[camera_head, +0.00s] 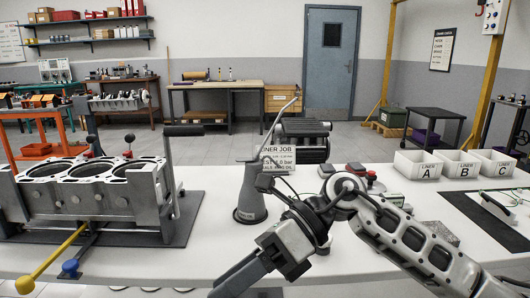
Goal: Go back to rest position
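My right arm comes in from the right edge and reaches over the white table (345,262). Its gripper (228,284) points down and left near the table's front edge, with dark fingers partly cut off by the bottom of the picture. I cannot tell whether the fingers are apart or together, and I see no object in them. My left gripper and arm do not show in the view.
An engine block (92,192) stands on a dark mat at left, with a yellow-handled bar (50,262) jutting forward. A grey oil can (250,197) stands behind my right gripper. Bins A (425,172), B (457,170) and C (495,169) stand at right.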

